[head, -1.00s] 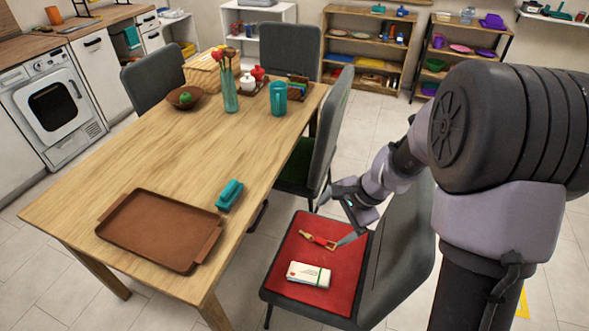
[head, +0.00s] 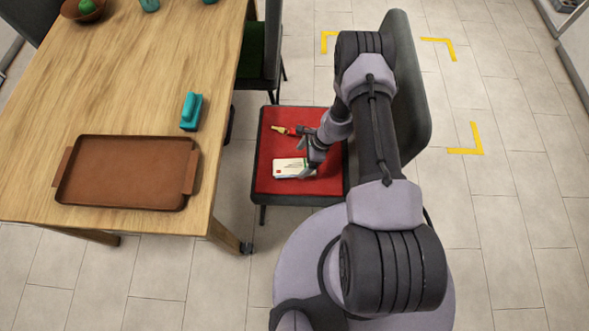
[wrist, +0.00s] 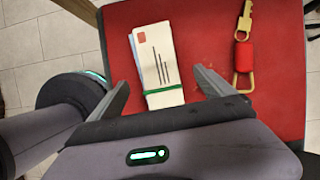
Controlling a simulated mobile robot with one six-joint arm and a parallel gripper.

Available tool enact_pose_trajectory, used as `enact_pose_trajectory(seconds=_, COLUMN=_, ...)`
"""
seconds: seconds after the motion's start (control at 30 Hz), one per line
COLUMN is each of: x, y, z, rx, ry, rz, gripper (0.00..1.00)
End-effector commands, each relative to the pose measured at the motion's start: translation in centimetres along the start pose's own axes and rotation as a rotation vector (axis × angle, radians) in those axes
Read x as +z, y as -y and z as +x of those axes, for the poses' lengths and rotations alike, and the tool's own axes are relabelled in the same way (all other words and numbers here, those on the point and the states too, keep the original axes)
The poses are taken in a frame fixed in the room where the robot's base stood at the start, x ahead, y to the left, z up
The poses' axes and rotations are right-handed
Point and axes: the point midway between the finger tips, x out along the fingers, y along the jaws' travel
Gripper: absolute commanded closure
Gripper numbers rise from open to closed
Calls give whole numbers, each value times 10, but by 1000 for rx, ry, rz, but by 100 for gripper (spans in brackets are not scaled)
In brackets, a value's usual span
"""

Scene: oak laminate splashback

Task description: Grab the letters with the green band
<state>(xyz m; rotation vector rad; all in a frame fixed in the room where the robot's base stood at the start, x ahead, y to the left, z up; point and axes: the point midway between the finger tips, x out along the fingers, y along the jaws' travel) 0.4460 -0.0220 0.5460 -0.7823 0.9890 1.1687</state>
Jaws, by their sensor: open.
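The letters (head: 290,169) are a white stack lying on the red seat of a chair (head: 268,185). In the wrist view the letters (wrist: 158,52) show a red stamp mark and dark lines, with the green band (wrist: 165,88) around the end nearest my gripper. My gripper (wrist: 163,80) is open and empty, with one finger on each side of the banded end in that view. I cannot tell how high the fingers are above the seat. In the head view my gripper (head: 309,165) is at the right end of the letters and partly hides it.
A brass key with a red fob (wrist: 243,52) lies on the same seat, right of the letters in the wrist view. The chair's backrest (head: 408,90) stands to the right. The table (head: 215,125) on the left holds a brown tray (head: 125,142) and a teal object (head: 191,112).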

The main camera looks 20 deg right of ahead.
Motion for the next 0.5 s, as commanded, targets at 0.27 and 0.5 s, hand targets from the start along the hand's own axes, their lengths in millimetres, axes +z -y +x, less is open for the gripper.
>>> enact_pose_trajectory(seconds=0.27, x=4, y=-4, z=48, rx=0, ry=0, rz=-1, gripper=7)
enact_pose_trajectory(seconds=0.5, x=5, y=-4, z=47, rx=0, ry=0, rz=-1, gripper=13)
